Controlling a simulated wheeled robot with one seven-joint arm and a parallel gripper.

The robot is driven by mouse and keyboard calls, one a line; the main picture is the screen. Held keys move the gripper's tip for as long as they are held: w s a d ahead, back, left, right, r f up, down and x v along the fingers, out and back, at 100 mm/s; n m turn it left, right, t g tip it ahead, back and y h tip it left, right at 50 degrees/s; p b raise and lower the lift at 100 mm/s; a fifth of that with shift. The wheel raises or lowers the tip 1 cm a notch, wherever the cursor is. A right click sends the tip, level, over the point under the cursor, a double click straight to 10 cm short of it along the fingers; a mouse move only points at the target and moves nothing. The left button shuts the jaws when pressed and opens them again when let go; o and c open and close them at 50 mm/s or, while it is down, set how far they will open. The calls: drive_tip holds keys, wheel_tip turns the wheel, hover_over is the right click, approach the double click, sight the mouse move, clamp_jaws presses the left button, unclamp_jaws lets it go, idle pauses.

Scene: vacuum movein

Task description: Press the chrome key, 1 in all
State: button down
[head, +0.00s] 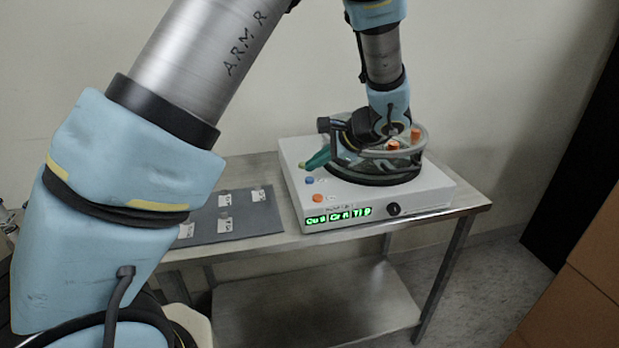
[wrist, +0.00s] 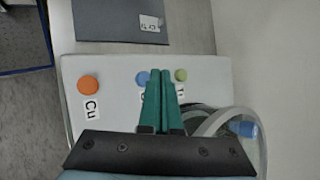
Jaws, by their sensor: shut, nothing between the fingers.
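The white device (head: 430,199) stands on the metal table, with a green lit display (head: 338,214) that appears to read Cu, Cr and Ti entries. Three round keys sit in a row: orange (head: 318,198) beside a "Cu" label, blue (head: 309,180), and yellow-green (head: 302,165). In the wrist view the orange key (wrist: 88,84), blue key (wrist: 142,78) and yellow-green key (wrist: 181,75) show; the latter two labels are mostly hidden by my fingers. My gripper (wrist: 161,72) is shut and empty, its green fingertips between the blue and yellow-green keys in that view. Contact cannot be told.
A round chamber (head: 375,176) with a clear ring and orange parts sits on the device, beside my wrist. A black knob (head: 393,208) is on the front. A dark grey mat (head: 250,222) with small labelled pieces lies left. Cardboard boxes (head: 590,240) stand right.

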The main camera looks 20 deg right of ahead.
sight(313, 180)
wheel_tip(313, 180, up, 5)
drive_tip(key=p, duration=0.2)
drive_tip(key=shift+f+p, duration=0.2)
drive_tip(key=shift+p, duration=0.2)
drive_tip(key=shift+a, duration=0.1)
drive_tip(key=s+a+n+g+h, duration=0.2)
drive_tip(key=a+n, duration=0.7)
drive_tip(key=a, duration=0.6)
drive_tip(key=s+a+r+n+g+h, duration=0.1)
drive_tip(key=s+a+n+g+h, duration=0.2)
drive_tip(key=a, duration=1.2)
drive_tip(key=s+n+g, duration=0.1)
drive_tip(key=s+n, duration=0.2)
drive_tip(key=n, duration=0.3)
drive_tip(key=shift+s+a+n, duration=0.15)
drive_tip(key=shift+a+n, duration=0.25)
drive_tip(key=shift+d+r, duration=0.1)
drive_tip(key=shift+d, duration=0.05)
